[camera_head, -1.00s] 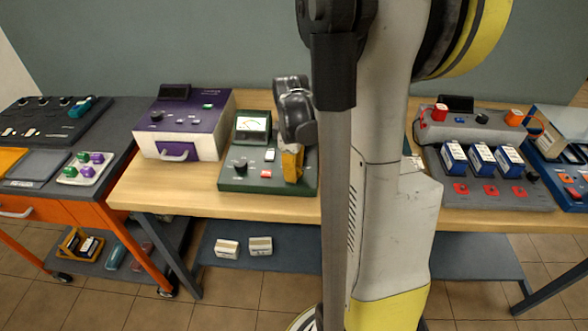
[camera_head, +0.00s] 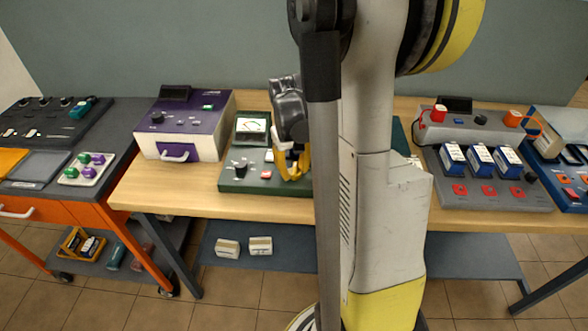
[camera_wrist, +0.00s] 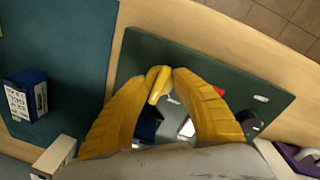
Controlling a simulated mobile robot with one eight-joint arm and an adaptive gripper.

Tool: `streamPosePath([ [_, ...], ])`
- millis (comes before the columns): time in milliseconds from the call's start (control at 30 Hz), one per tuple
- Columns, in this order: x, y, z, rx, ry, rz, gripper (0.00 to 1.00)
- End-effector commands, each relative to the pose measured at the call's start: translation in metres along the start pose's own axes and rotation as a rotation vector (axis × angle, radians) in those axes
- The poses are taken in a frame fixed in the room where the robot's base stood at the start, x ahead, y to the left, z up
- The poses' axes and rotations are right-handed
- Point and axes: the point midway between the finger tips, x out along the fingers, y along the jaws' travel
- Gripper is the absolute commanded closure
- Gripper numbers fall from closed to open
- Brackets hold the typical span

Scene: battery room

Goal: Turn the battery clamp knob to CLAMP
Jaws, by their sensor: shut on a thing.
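My gripper (camera_head: 290,162) is over the right part of the green tester board (camera_head: 232,183), partly hidden by my arm in the head view. In the wrist view its yellow fingers (camera_wrist: 159,80) come together on a small yellow bar (camera_wrist: 160,87), which appears to be the clamp knob. Its marking and the CLAMP label are not readable. The board, also in the wrist view (camera_wrist: 200,62), carries a black knob (camera_head: 240,167), a red button (camera_head: 266,174) and a meter (camera_head: 251,126). A dark blue block (camera_wrist: 150,125) shows between the fingers.
A teal mat (camera_wrist: 60,45) with a blue battery (camera_wrist: 27,95) lies beside the board in the wrist view. A purple and white unit (camera_head: 185,125) stands left of the board. A grey charger with blue batteries (camera_head: 482,160) stands at the right. The front wooden strip (camera_head: 200,201) is clear.

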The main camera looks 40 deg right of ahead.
Motion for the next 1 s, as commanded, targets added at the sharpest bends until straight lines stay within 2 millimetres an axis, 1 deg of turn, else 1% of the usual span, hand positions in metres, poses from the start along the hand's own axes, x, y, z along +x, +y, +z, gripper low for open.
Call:
streamPosePath([
  [300, 0.0003, 0.0001, -0.0002, 0.297, -0.022, -0.001, 0.98],
  [600, 0.0004, 0.0007, -0.0003, 0.542, -0.038, -0.001, 0.98],
  [800, 0.0004, 0.0010, -0.0003, 0.652, -0.046, -0.001, 0.98],
  [1000, 0.0005, 0.0012, -0.0002, 0.715, -0.051, -0.001, 0.98],
])
